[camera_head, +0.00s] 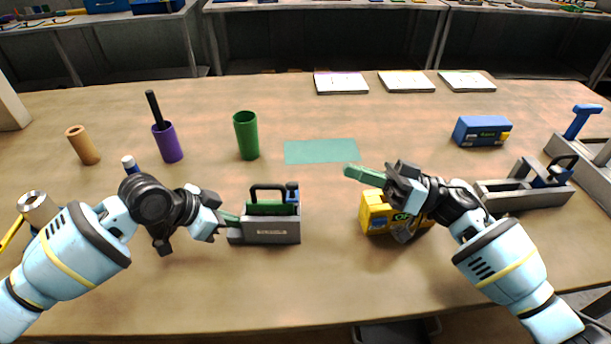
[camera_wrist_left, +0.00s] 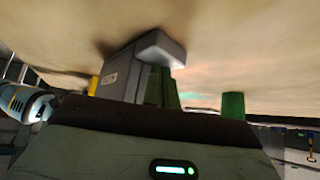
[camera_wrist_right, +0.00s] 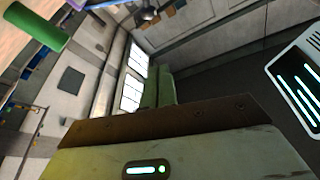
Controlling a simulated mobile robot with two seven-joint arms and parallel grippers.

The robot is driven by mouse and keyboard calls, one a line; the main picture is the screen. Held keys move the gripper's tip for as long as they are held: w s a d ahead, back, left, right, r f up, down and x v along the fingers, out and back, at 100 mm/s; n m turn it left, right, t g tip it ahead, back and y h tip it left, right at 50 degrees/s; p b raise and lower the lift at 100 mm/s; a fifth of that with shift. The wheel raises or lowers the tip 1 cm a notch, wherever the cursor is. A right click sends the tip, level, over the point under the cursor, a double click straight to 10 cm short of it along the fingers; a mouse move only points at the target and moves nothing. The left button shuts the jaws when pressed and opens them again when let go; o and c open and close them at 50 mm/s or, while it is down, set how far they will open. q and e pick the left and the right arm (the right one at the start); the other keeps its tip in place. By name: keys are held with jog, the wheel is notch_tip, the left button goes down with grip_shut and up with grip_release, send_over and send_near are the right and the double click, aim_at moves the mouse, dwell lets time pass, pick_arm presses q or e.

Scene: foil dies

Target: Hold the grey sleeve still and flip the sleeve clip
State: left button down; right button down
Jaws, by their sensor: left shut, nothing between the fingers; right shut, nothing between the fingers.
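The grey sleeve (camera_head: 265,231) stands on the table left of centre, with green inside, a black clip bar (camera_head: 268,187) above it and a blue piece at its right end. The bar looks raised over the sleeve, but I cannot tell its exact position. My left gripper (camera_head: 230,218) is shut with its green fingertips at the sleeve's low left end; I cannot tell whether they touch it. In the left wrist view the sleeve (camera_wrist_left: 118,75) fills the space just ahead of the fingers. My right gripper (camera_head: 352,172) is shut and empty, above the table right of the sleeve.
A yellow box (camera_head: 376,214) lies under the right gripper. A similar grey holder (camera_head: 520,195) and a blue box (camera_head: 482,131) stand at right. Green (camera_head: 246,136), purple (camera_head: 167,143) and tan (camera_head: 82,146) cylinders stand behind left. A flat green mat (camera_head: 321,151) lies behind the sleeve.

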aim_at(293, 185)
pick_arm(q)
jog(key=shift+s+f, duration=0.1)
jog(key=shift+f, duration=0.25)
pick_arm(e)
jog(key=shift+w+f+m, duration=0.15)
jog(key=shift+f+m, duration=0.05)
jog(key=shift+m, duration=0.2)
jog(key=a, duration=0.9)
jog(key=shift+w+a+f, duration=0.2)
jog(key=shift+f, duration=0.15)
jog(key=shift+s+f+n+g, duration=0.35)
jog(key=shift+s+f+n, duration=0.35)
jog(key=shift+f+n, duration=0.25)
jog(key=shift+s+f+n+g, duration=0.35)
jog(key=shift+s+f+n, duration=0.45)
jog(key=shift+n, duration=0.25)
jog(key=shift+a+f, duration=0.1)
